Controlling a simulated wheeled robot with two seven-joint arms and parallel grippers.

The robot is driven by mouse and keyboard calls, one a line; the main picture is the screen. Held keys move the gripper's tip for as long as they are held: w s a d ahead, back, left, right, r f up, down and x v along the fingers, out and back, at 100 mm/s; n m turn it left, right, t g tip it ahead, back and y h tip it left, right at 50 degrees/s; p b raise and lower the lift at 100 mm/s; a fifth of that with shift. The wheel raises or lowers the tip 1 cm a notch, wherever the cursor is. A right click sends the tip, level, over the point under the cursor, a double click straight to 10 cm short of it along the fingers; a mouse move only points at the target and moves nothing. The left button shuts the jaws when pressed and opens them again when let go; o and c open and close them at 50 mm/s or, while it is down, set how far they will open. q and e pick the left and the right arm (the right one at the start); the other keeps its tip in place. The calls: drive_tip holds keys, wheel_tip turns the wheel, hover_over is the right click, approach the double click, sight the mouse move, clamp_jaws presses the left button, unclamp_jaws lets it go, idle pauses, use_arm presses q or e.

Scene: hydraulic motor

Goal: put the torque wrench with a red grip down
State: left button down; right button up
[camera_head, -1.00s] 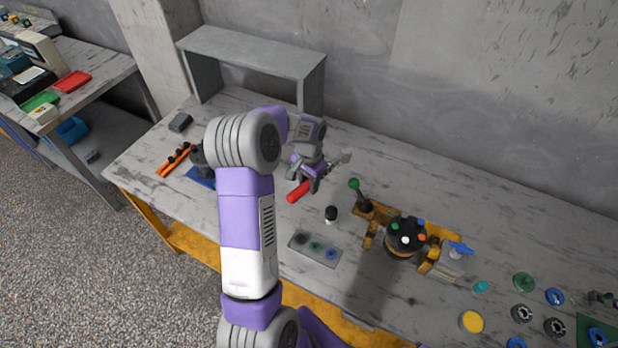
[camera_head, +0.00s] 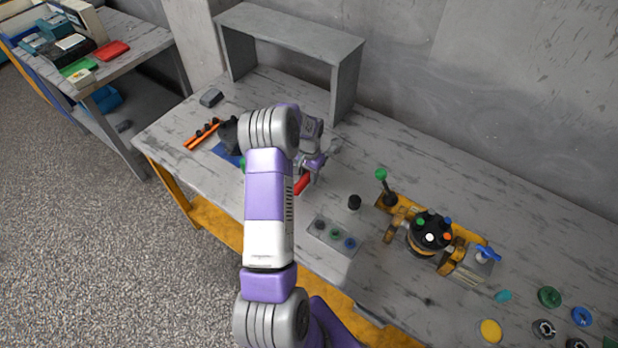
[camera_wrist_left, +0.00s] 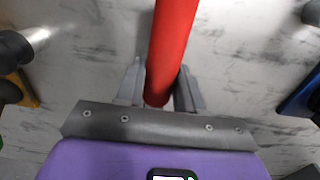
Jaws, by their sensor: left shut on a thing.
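The torque wrench's red grip (camera_head: 302,185) shows just below my left gripper (camera_head: 313,168), and its grey metal end (camera_head: 334,148) sticks out on the far side. In the left wrist view, the red grip (camera_wrist_left: 172,45) lies between the two fingers of the left gripper (camera_wrist_left: 160,88), which is shut on it. The wrench is over the workbench (camera_head: 400,165), left of the middle; I cannot tell whether it touches the top. My left arm hides part of the bench beside it. My right gripper is not in view.
The motor assembly (camera_head: 430,232) stands further right. A grey shelf (camera_head: 290,35) stands behind.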

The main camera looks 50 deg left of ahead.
use_arm(q)
drive_tip(key=shift+w+f, duration=0.1)
drive_tip(key=shift+f, duration=0.85)
drive_tip(key=shift+r, duration=0.1)
drive_tip(key=c, duration=1.1)
unclamp_jaws()
drive_tip(key=shift+f, duration=0.25)
drive_tip(key=shift+c, duration=0.2)
drive_tip(key=o, duration=0.4)
drive_tip(key=shift+o, duration=0.2)
drive_tip(key=shift+r, duration=0.2)
drive_tip(key=r, duration=0.6)
drive_tip(key=r+p, duration=0.1)
drive_tip(key=r, duration=0.5)
drive_tip(key=shift+w+a, duration=0.15)
drive_tip(key=shift+a, duration=0.05)
